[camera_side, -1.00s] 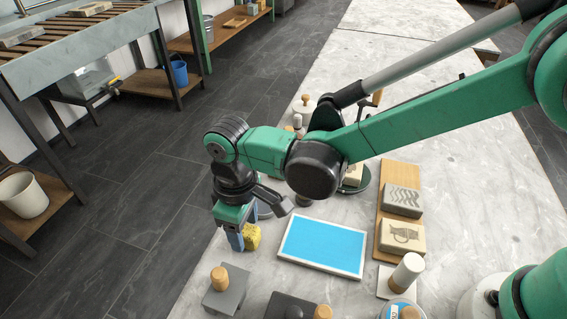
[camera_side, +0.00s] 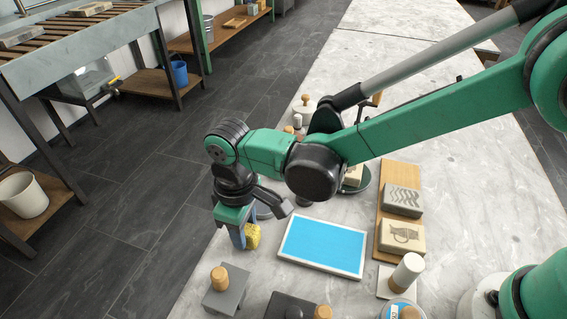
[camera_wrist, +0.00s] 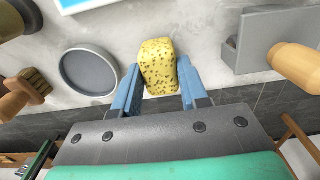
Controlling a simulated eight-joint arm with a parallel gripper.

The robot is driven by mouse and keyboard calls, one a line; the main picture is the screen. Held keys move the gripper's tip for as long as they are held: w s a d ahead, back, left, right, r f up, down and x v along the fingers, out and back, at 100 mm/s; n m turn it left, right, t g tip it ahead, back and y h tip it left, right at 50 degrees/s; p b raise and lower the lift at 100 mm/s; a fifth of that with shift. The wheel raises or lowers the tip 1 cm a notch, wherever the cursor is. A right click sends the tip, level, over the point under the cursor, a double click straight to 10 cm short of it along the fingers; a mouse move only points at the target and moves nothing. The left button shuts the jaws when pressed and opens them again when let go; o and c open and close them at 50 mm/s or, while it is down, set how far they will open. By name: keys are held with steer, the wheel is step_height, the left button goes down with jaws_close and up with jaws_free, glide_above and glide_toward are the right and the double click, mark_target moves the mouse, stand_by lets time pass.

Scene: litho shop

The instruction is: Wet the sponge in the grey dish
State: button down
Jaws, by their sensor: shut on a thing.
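The yellow speckled sponge (camera_wrist: 158,66) is between the blue fingers of my gripper (camera_wrist: 159,78), which is shut on it. In the side view the sponge (camera_side: 253,236) shows at the fingers of my gripper (camera_side: 240,236), close to the table's left edge. The round grey dish (camera_wrist: 90,72) lies just left of the sponge in the wrist view, apart from it. Its inside looks plain grey; I cannot tell whether it holds water. In the side view the dish (camera_side: 264,212) is mostly hidden behind my gripper.
A white-framed blue panel (camera_side: 322,245) lies right of the gripper. A grey holder with a wooden knob (camera_side: 226,292) stands nearer the camera. A wooden board (camera_side: 400,170) bears carved blocks. A brush (camera_wrist: 27,88) is left of the dish. The floor drops away beyond the table edge.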

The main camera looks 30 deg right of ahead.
steer(key=shift+r, duration=2.4)
steer(key=shift+d, duration=0.1)
steer(key=w+d+r+m, duration=0.1)
steer(key=d+r+m, duration=0.3)
steer(key=d, duration=0.8)
steer(key=w+d+r+m, duration=0.2)
steer(key=d+r+m, duration=0.3)
steer(key=d, duration=0.8)
step_height(320, 180, up, 2)
steer(key=shift+r, duration=0.25)
glide_toward(263, 203)
steer(key=shift+f, duration=2.5)
